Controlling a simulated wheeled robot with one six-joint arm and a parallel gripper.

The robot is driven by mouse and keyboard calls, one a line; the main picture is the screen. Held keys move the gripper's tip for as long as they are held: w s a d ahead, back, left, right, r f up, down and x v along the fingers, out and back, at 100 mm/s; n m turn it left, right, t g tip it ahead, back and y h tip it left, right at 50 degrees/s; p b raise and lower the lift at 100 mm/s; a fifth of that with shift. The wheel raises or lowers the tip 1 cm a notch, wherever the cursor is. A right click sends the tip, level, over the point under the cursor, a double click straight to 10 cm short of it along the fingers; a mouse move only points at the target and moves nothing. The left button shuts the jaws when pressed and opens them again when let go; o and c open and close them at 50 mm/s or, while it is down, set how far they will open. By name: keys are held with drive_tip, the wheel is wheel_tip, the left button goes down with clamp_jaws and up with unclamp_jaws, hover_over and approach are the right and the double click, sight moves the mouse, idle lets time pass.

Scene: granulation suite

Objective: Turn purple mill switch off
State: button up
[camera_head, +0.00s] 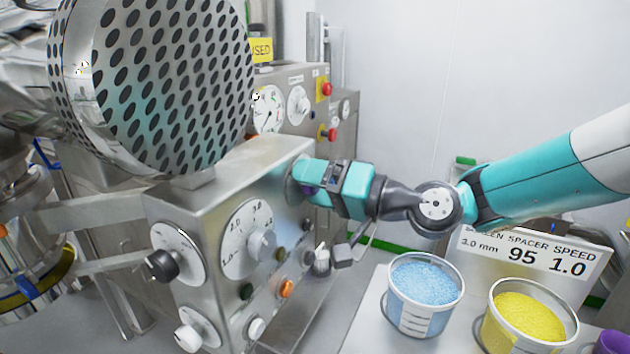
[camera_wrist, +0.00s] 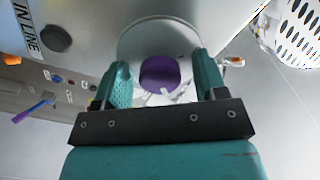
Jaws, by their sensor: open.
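The purple mill switch (camera_wrist: 165,75) is a round knob on a pale disc-shaped dial plate on the steel control box. In the wrist view it sits between the two teal fingers of my gripper (camera_wrist: 160,66), which are open with a gap visible around the knob. In the head view my gripper (camera_head: 302,176) reaches in from the right to the side face of the steel control box (camera_head: 200,218). Only a sliver of purple (camera_head: 309,190) shows there; the fingers hide the rest. The knob's pointer position cannot be read.
The box front carries a black knob (camera_head: 161,265), a grey knob (camera_head: 262,246) and an orange button (camera_head: 286,289). A perforated drum (camera_head: 150,85) stands above it. Tubs of blue granules (camera_head: 425,283) and yellow granules (camera_head: 530,315) stand at lower right by a sign (camera_head: 530,254).

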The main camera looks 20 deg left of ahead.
drive_tip(key=c, duration=0.9)
drive_tip(key=shift+c, duration=0.2)
